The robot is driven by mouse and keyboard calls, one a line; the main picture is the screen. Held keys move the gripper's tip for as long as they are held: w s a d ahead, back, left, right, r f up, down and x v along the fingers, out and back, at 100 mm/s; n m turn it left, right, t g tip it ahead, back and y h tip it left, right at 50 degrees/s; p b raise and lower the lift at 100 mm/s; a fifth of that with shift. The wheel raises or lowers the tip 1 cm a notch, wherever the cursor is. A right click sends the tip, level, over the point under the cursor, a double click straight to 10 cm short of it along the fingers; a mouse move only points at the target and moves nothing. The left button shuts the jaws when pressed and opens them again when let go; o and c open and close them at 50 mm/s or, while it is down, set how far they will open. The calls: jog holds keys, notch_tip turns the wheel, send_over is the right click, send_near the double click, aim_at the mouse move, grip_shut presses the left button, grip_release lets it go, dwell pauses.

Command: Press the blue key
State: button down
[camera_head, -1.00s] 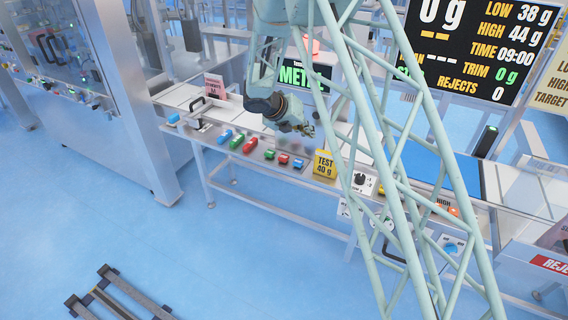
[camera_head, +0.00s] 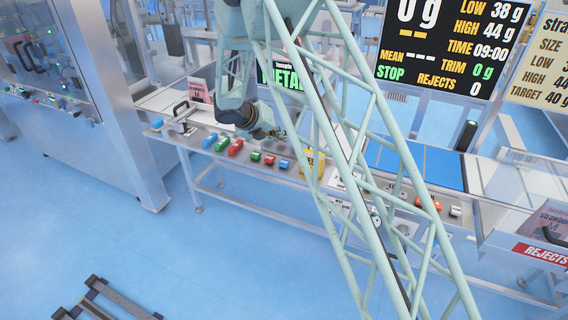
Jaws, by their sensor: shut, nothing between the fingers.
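A small blue key (camera_head: 285,164) sits at the right end of a short row on the front ledge of the steel bench, beside a red key (camera_head: 269,159) and a green key (camera_head: 255,156). My gripper (camera_head: 276,134) is small in view, above and behind the row of keys. It is shut and empty, partly hidden by my wrist and lattice arm. I see no contact with the blue key.
A yellow test block (camera_head: 312,160) stands just right of the blue key, partly behind my lattice arm. A glass-fronted machine (camera_head: 62,75) stands at the far left. The blue floor before the bench is mostly clear.

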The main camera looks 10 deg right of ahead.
jog(key=b, duration=0.5)
send_over(283, 162)
jog(key=shift+w+a+f, duration=0.1)
jog(key=shift+f, duration=2.9)
jog(key=shift+f+b, duration=0.55)
jog(key=shift+f, duration=0.7)
jog(key=shift+f, duration=1)
jog(key=shift+r, duration=0.2)
jog(key=shift+r+p, duration=0.65)
jog(key=shift+r, duration=0.15)
jog(key=shift+r, duration=0.15)
jog(key=shift+r+p, duration=1.95)
jog(key=shift+r, duration=0.4)
